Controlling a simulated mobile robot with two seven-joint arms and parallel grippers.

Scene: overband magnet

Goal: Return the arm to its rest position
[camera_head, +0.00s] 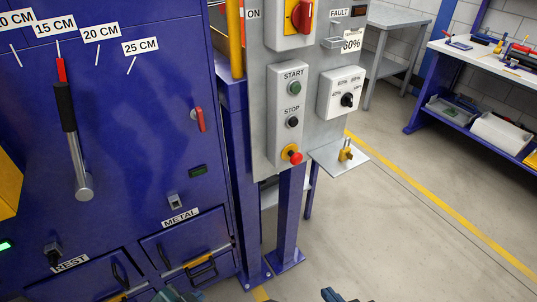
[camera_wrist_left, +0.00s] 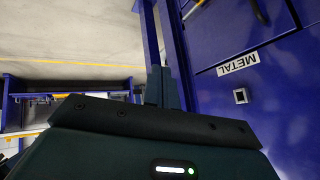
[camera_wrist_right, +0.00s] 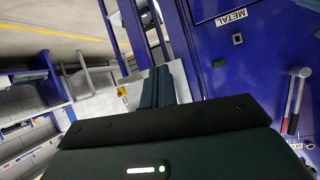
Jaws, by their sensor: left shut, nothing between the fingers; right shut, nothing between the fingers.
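My left gripper (camera_head: 180,295) and my right gripper (camera_head: 331,295) show only as dark tips at the bottom edge of the head view. In the left wrist view the left gripper's fingers (camera_wrist_left: 162,86) are together and empty, beside the blue cabinet front. In the right wrist view the right gripper's fingers (camera_wrist_right: 160,84) are together and empty, in front of the control post. Both grippers appear clear of the furniture. Most of both arms is out of view.
A blue machine cabinet (camera_head: 140,130) with a red-and-black lever (camera_head: 70,120) and REST and METAL drawers fills the left. A control post holds START and STOP buttons (camera_head: 290,115) and a rotary dial (camera_head: 341,93). A small shelf (camera_head: 330,163) juts right. Open floor (camera_head: 400,240) lies right of it.

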